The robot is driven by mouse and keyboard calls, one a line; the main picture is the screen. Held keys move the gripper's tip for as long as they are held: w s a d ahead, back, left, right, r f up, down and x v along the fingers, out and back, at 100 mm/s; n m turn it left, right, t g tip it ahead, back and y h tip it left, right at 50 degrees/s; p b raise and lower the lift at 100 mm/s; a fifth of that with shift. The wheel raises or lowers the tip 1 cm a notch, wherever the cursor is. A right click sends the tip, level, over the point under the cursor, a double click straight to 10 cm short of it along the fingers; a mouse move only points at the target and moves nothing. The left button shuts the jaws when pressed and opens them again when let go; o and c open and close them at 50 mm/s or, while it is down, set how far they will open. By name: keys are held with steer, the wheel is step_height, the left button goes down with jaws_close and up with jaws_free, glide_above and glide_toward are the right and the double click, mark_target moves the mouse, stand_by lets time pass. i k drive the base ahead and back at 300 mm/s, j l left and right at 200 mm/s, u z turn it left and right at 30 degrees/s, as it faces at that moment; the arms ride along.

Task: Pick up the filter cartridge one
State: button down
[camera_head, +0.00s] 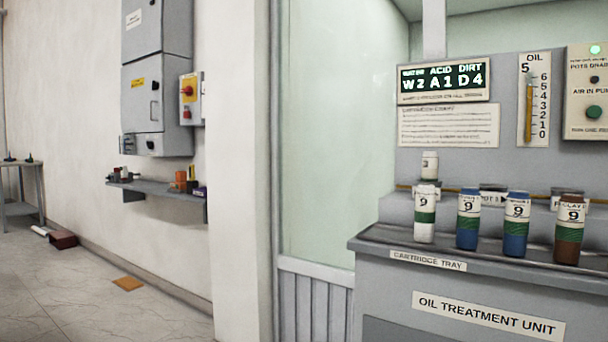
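Several filter cartridges stand upright in a row on the cartridge tray (372,236) at the right. The leftmost is a white cartridge (424,230) with a green band and a 9 on its label. To its right are a blue cartridge (468,235), a second blue cartridge (515,243) and a brown cartridge (568,253), each with a white and green label. Another white cartridge (429,161) stands higher behind the leftmost one, its lower part hidden. I cannot tell which cartridge is "one". My gripper is not in view.
The tray tops the grey oil treatment unit (400,300), with a display (443,81) reading W2 A1 D4 and an oil gauge (534,100) above. A wall shelf (160,188) holds small items.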

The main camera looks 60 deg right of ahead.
mark_target(431, 162)
steer(key=z, duration=2.35)
steer(key=k+j+z, duration=0.15)
steer(key=z, duration=0.2)
steer(key=j, duration=0.1)
